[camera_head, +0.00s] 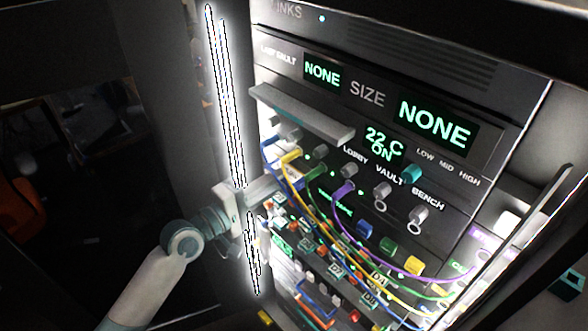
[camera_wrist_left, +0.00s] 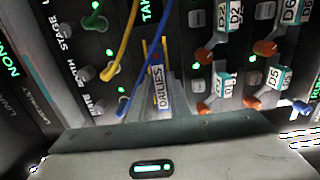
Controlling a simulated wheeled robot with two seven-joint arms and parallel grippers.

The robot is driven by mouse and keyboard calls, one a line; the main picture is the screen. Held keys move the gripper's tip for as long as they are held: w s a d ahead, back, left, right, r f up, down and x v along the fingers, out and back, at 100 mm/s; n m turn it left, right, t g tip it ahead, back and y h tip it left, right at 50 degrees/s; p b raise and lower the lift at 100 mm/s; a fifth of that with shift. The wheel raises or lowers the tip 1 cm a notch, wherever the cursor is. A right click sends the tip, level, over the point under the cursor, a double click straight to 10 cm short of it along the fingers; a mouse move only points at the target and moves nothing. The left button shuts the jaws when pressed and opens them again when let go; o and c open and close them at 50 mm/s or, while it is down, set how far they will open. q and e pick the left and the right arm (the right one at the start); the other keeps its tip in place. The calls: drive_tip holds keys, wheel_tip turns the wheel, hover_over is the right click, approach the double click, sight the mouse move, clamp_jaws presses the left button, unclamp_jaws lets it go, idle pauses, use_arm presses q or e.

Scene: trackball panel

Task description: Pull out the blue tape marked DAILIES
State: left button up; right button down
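The blue tape marked DAILIES (camera_wrist_left: 157,88) shows in the left wrist view, its white label facing me, in a slot edged with yellow. My left gripper (camera_wrist_left: 160,85) is right at it, with narrow grey fingers close along the sides of the label. I cannot tell whether they touch or grip it. In the head view my left gripper (camera_head: 268,188) reaches in from the left to the panel's left edge; I cannot make out the tape there. My right gripper is not in view.
The panel (camera_head: 470,120) carries green displays, knobs and sockets. Yellow, green, blue and purple cables (camera_head: 345,215) hang across its lower part, close to my left gripper. Labelled modules with orange knobs (camera_wrist_left: 265,48) stand right of the tape. A ledge (camera_head: 300,115) juts out above.

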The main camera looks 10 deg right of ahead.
use_arm(q)
clamp_jaws()
drive_tip(key=shift+a, duration=0.1)
drive_tip(key=v, duration=0.8)
idle(1.0)
idle(0.5)
drive_tip(key=shift+s+a, duration=0.35)
